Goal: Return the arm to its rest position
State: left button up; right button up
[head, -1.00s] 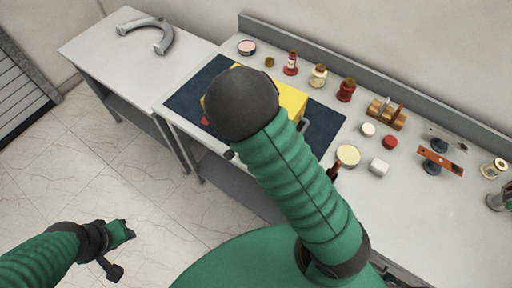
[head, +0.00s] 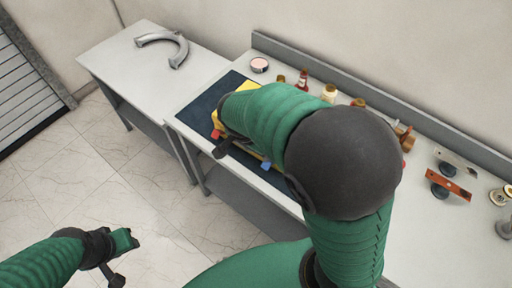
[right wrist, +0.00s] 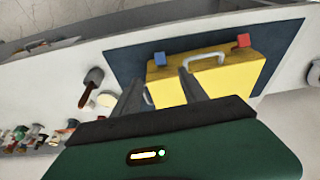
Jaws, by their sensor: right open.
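My right arm crosses the head view, its dark round elbow in front of the bench and its forearm reaching left over the yellow case (head: 247,87). In the right wrist view my right gripper (right wrist: 160,77) is open and empty, its two grey fingers apart in front of the yellow case (right wrist: 220,80). Whether they touch the case is unclear. The case has a pale handle (right wrist: 204,60), a red block (right wrist: 243,40) and a blue block (right wrist: 160,59). My left gripper (head: 130,240) hangs over the floor at lower left, apart from everything; its jaw state is unclear.
The case lies on a dark mat (head: 197,112) on the long bench. Several bottles and small parts stand along the bench, partly hidden by my arm. A grey curved handle (head: 170,43) lies on the side table (head: 130,65). Tiled floor (head: 150,175) in front is clear.

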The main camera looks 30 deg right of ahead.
dwell(0.4)
jog(key=s+a+f+n+y+b, duration=0.1)
jog(key=s+f+n+b, duration=0.2)
jog(key=f+n, duration=0.3)
jog(key=s+a+f+n+t+y+b, duration=0.1)
jog(key=s+f+n+y+b, duration=0.1)
jog(key=s+f+n+b, duration=0.2)
notch_tip(320, 180, down, 2)
jog(key=n+b, duration=0.1)
jog(key=n, duration=0.1)
jog(key=shift+a+n, duration=0.15)
jog(key=shift+n, duration=0.25)
jog(key=shift+a+f, duration=0.1)
